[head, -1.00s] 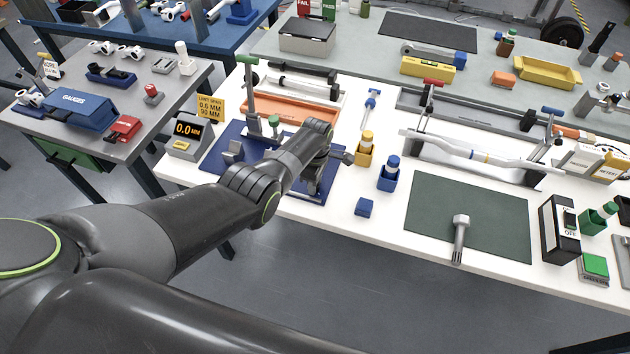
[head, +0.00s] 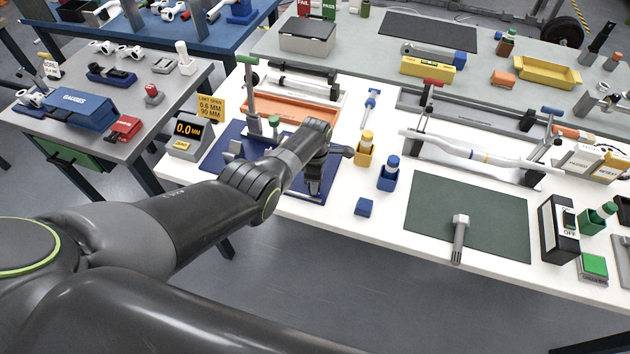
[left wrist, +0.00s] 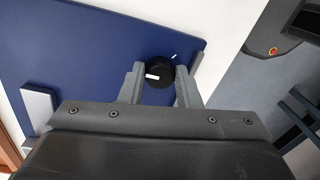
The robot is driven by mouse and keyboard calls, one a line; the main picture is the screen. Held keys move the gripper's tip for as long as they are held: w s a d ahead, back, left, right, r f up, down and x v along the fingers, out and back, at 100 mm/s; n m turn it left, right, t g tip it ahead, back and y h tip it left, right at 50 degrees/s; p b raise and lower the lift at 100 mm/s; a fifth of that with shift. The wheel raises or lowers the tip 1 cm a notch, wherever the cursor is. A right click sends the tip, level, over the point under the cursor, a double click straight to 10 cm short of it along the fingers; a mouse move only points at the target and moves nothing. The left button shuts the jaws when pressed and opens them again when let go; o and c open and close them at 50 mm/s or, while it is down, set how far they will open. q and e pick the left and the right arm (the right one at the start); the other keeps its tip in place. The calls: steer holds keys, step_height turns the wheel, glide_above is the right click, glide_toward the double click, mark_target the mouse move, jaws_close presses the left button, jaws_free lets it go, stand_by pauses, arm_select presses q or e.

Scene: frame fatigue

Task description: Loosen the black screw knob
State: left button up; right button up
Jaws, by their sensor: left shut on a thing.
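The black screw knob (left wrist: 160,72) is a short round black cylinder with a white mark on its top. It stands at the blue base plate (left wrist: 90,60), seen in the left wrist view. My left gripper (left wrist: 158,80) is shut on the knob, with one grey finger on each side of it. In the head view my left gripper (head: 315,184) points down over the front right part of the blue plate (head: 232,179). My wrist hides the knob there. My right gripper is not in view.
A green-handled upright clamp (head: 250,95) stands at the plate's back. A gauge readout (head: 186,134) is to the left. Yellow (head: 365,153) and blue (head: 388,178) bottle holders stand close on the right. A bolt (head: 460,240) lies on the green mat (head: 425,215).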

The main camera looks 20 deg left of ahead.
arm_select(q)
steer(key=o, duration=1)
steer(key=shift+w, duration=0.1)
steer(key=shift+f, duration=0.1)
steer(key=shift+s+f, duration=0.1)
steer(key=shift+s, duration=0.15)
